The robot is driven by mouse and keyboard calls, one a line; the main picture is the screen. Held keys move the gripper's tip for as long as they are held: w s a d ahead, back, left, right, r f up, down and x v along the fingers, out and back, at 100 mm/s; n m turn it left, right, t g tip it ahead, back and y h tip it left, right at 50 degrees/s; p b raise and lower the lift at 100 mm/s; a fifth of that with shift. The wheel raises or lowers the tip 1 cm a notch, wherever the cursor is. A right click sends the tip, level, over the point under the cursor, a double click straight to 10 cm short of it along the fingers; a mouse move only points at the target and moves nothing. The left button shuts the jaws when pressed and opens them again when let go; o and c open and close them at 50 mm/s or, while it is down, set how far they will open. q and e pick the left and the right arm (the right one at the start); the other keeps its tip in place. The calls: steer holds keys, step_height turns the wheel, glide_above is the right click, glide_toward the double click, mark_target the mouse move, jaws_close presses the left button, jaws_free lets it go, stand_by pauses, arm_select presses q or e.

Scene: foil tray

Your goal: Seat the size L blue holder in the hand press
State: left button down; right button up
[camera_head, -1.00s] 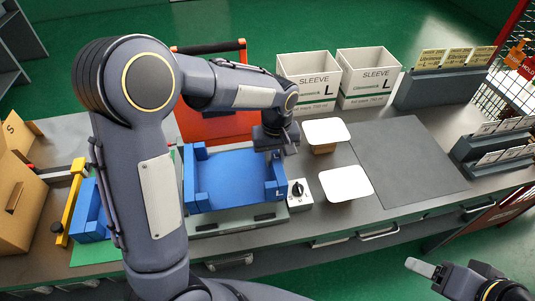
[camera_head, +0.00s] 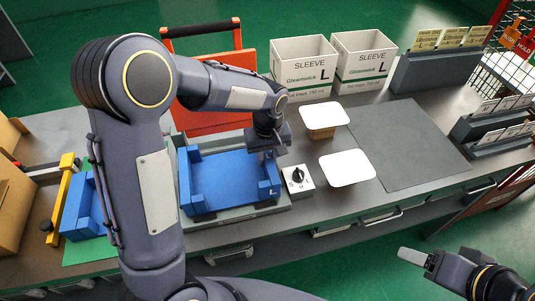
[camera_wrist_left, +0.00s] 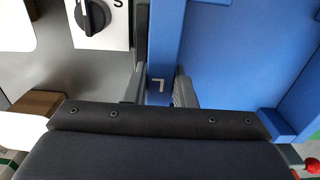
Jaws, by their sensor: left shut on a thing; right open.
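The large blue holder (camera_head: 232,178), marked L, lies roughly level over the grey base (camera_head: 240,216) of the hand press, within its outline. Whether it rests fully down cannot be told. The press's orange frame (camera_head: 208,92) with its black handle stands raised behind. My left gripper (camera_head: 266,158) is shut on the holder's right end wall. In the left wrist view its fingers (camera_wrist_left: 157,90) straddle that blue wall (camera_wrist_left: 163,45) beside the L mark. My right gripper (camera_head: 415,257) is open and empty at the lower right, in front of the bench.
A size dial box (camera_head: 298,180) stands just right of the press. Two white-topped pieces (camera_head: 325,116) (camera_head: 347,168), SLEEVE L boxes (camera_head: 303,62) and a dark mat (camera_head: 408,145) lie further right. Another blue holder (camera_head: 78,208) and a yellow bar (camera_head: 60,200) are at left.

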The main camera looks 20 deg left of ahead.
arm_select(q)
steer(key=shift+f, duration=0.45)
steer(key=c, duration=1.1)
jaws_free()
steer(key=shift+r, duration=0.1)
step_height(320, 180, up, 7)
steer(key=shift+b, duration=0.4)
steer(key=shift+r, duration=0.35)
